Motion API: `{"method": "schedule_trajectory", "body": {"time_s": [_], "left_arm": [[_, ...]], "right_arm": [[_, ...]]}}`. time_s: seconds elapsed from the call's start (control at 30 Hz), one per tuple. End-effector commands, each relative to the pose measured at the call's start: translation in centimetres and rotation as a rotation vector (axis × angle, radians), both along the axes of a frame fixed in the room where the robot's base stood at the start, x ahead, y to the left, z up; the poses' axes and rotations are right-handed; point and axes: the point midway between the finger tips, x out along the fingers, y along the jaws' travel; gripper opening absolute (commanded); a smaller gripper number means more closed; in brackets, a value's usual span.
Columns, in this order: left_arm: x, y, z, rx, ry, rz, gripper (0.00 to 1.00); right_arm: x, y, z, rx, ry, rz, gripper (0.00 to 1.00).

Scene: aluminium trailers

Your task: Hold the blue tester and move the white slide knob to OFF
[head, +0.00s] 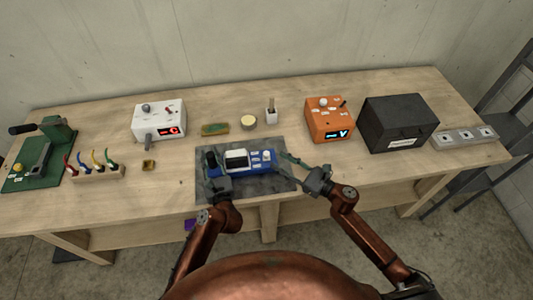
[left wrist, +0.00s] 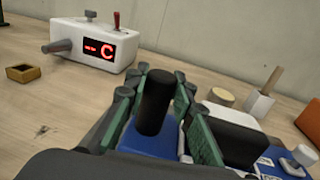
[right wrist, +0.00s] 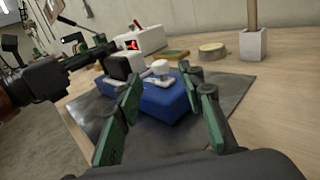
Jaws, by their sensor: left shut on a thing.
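The blue tester (head: 244,168) lies on a dark grey mat (head: 268,184). It has a white-framed box and a black post at its left end. The white slide knob (head: 267,154) is near its right end and also shows in the left wrist view (left wrist: 303,155) and right wrist view (right wrist: 161,68). My left gripper (head: 211,170) is shut on the tester's left end, with the black post (left wrist: 155,103) standing between its fingers. My right gripper (right wrist: 166,112) is open and empty just right of the tester, with the knob ahead between its fingers. The OFF label is too small to read.
A white box (head: 158,122) with a red display, a green-brown block (head: 215,129), a round tin (head: 248,122) and a small holder (head: 271,116) stand behind the mat. An orange meter (head: 328,120) and black case (head: 398,122) stand at right. Bare wood surrounds the mat.

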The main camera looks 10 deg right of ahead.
Motion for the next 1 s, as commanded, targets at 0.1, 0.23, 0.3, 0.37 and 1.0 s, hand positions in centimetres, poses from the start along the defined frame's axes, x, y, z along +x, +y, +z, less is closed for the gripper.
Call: {"method": "schedule_trajectory", "body": {"time_s": [0.1, 0.23, 0.3, 0.37, 1.0], "left_arm": [[0.0, 0.0, -0.1, 0.000, 0.001, -0.001, 0.00], [0.0, 0.0, -0.1, 0.000, 0.001, -0.001, 0.00], [0.0, 0.0, -0.1, 0.000, 0.001, -0.001, 0.00], [0.0, 0.0, -0.1, 0.000, 0.001, -0.001, 0.00], [0.0, 0.0, -0.1, 0.000, 0.001, -0.001, 0.00]], "right_arm": [[1.8, 1.8, 0.1, 0.001, -0.001, 0.002, 0.36], [3.3, 3.3, 0.1, 0.001, -0.001, 0.001, 0.36], [3.9, 4.0, 0.0, 0.001, 0.000, 0.001, 0.36], [4.3, 4.4, 0.0, 0.001, 0.000, 0.000, 0.36], [4.9, 5.0, 0.0, 0.000, 0.001, -0.001, 0.21]]}}
